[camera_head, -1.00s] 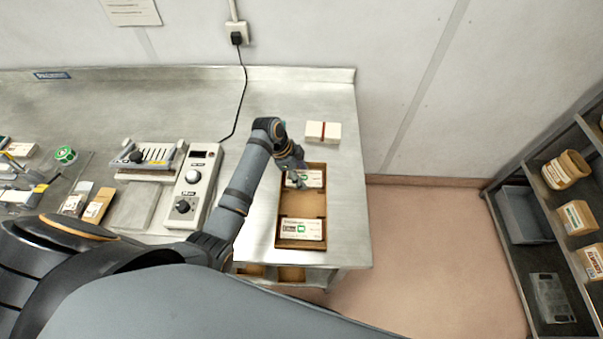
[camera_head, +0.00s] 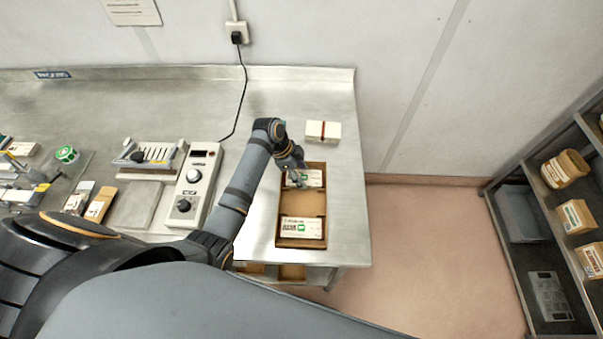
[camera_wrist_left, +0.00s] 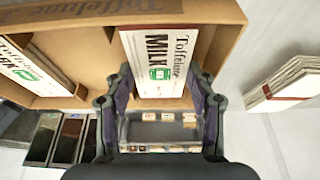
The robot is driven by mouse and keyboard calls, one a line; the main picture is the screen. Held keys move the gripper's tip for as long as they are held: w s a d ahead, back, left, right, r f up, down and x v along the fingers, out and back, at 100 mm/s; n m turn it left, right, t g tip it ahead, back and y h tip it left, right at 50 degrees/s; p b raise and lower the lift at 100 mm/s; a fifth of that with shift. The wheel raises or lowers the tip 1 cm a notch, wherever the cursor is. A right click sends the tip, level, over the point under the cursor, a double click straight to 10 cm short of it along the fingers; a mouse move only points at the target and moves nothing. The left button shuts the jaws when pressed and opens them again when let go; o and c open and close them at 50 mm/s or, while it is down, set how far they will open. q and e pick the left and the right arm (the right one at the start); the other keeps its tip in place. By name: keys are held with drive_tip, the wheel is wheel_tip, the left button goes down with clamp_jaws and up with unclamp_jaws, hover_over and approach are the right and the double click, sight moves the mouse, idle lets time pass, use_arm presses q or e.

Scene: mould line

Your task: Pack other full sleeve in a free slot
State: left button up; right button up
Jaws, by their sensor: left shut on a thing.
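My left gripper (camera_head: 296,178) is at the far end of a brown packing box (camera_head: 302,201) on the bench. In the left wrist view its two fingers (camera_wrist_left: 160,108) are closed on a white sleeve (camera_wrist_left: 158,62) with "Toffelune Milk" print and a green mark. That sleeve (camera_head: 313,177) lies within the far part of the box; whether it rests on the floor of the box I cannot tell. Another printed sleeve (camera_head: 301,228) lies in the near slot, also in the left wrist view (camera_wrist_left: 28,72). The middle slot between them is empty. My right gripper is not in view.
A white stack with a dark red band (camera_head: 323,132) lies on the bench behind the box. A control unit with knobs (camera_head: 192,185) stands to the left. The bench ends just right of the box. A shelf rack (camera_head: 545,225) stands at far right.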

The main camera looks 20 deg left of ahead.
use_arm(q)
drive_tip(key=shift+f, duration=0.1)
idle(0.6)
drive_tip(key=o, duration=1.2)
drive_tip(key=shift+c, duration=0.2)
drive_tip(key=v, duration=1.2)
